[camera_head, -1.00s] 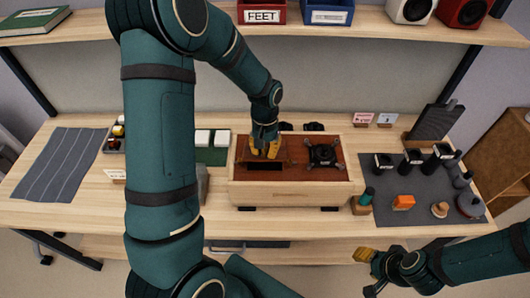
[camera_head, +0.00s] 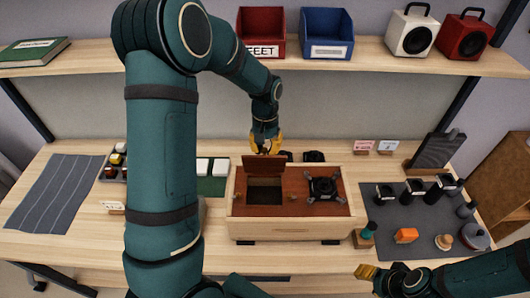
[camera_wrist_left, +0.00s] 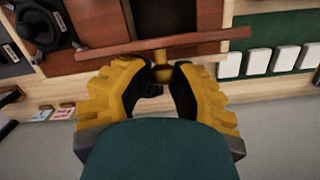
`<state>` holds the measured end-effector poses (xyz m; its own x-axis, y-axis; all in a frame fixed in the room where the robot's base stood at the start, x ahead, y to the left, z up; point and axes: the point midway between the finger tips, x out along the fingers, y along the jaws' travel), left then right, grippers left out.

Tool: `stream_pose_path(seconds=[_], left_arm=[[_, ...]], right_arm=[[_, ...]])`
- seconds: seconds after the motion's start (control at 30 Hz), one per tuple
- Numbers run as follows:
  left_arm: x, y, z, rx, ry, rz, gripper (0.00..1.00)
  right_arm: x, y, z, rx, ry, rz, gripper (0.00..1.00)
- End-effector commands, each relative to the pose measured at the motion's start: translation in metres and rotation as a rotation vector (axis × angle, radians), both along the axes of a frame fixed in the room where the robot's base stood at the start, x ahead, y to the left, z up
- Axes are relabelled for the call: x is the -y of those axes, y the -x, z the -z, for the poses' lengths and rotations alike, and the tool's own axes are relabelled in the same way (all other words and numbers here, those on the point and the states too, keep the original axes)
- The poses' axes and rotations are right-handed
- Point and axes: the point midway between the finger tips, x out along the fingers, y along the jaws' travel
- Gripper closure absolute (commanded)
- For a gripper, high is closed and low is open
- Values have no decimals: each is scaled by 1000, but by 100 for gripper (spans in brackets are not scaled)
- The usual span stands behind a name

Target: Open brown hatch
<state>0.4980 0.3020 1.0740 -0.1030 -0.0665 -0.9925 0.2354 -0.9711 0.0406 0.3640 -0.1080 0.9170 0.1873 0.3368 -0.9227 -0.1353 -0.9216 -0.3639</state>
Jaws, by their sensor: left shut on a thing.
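The brown hatch (camera_head: 263,166) stands raised, roughly upright, at the back edge of its dark square opening (camera_head: 264,191) in the top of the wooden box (camera_head: 290,228). In the left wrist view the hatch (camera_wrist_left: 190,42) shows nearly edge-on, with a small brass-coloured knob (camera_wrist_left: 161,72) on its face. My left gripper (camera_head: 265,146) is behind the hatch, its yellow fingers shut on the knob; the fingers (camera_wrist_left: 160,88) partly hide it. My right gripper (camera_head: 367,271) is low at the front right, away from the box; its finger gap is not clear.
A black device (camera_head: 323,186) sits on the box's right side. A grey mat (camera_head: 400,225) with several speaker parts lies to the right, a striped cloth (camera_head: 55,195) to the left. A shelf (camera_head: 390,58) with bins and speakers runs above the back of the table.

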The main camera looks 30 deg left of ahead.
Motion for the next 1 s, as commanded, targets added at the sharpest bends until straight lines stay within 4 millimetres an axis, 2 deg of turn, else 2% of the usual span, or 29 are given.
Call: stream_pose_path(seconds=[0.03, 0.3, 1.0], left_arm=[[-6, -1, 3, -4, -6, -3, 100], [-14, -12, 4, -8, -7, -3, 100], [-19, -17, 3, -8, -8, -4, 100]], right_arm=[[0, 0, 1, 0, 0, 0, 53], [0, 0, 0, -1, 0, 0, 53], [0, 0, 0, 0, 0, 0, 53]])
